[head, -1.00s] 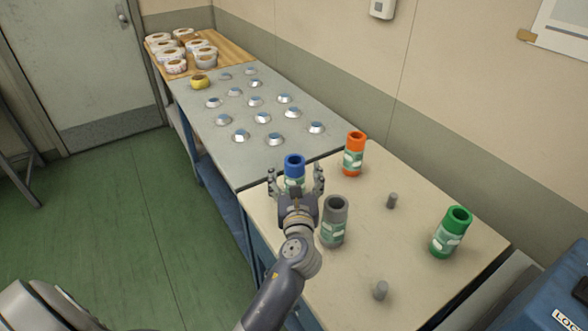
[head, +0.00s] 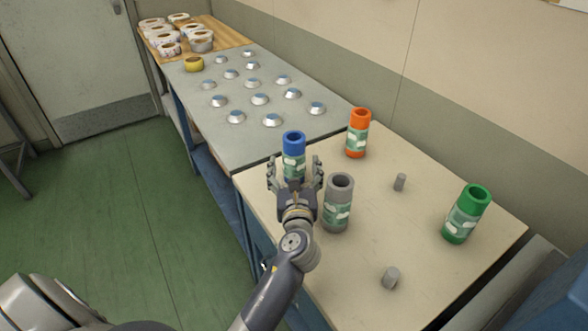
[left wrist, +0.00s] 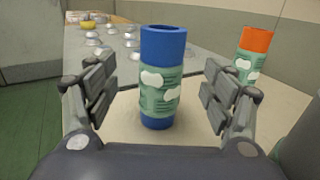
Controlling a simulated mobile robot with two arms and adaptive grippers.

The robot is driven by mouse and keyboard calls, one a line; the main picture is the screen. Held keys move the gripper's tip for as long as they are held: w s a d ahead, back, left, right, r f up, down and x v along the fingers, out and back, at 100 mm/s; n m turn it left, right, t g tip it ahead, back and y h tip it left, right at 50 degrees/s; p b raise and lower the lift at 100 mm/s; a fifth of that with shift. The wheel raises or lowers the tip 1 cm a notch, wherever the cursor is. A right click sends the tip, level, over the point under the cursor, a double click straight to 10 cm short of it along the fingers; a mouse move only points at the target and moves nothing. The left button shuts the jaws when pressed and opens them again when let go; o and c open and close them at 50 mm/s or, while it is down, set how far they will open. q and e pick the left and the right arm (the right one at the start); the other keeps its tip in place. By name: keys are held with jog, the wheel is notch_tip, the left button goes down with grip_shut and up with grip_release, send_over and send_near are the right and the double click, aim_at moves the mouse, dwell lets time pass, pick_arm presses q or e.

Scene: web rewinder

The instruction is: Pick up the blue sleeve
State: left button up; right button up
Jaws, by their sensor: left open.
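The blue sleeve (head: 293,143) stands upright near the back left of the beige table, with a green and white label round its middle. My left gripper (head: 295,178) is open, with its fingers pointing at the sleeve from the near side. In the left wrist view the blue sleeve (left wrist: 162,80) stands between the two spread fingers (left wrist: 160,97), with a gap on each side. The gripper hides the lower part of the sleeve in the head view. My right gripper is not in view.
A grey sleeve (head: 338,203) stands close to the right of my left gripper. An orange sleeve (head: 357,134) is behind, and a green sleeve (head: 466,214) is at the right.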

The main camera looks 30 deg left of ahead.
aim_at(294, 154)
pick_arm(q)
notch_tip(294, 154, down, 2)
jog(key=shift+f+b, duration=0.1)
jog(key=shift+b, duration=0.35)
jog(key=x, duration=0.7)
jog(key=shift+w, duration=0.35)
jog(key=shift+r, duration=0.25)
jog(key=c, duration=1.5)
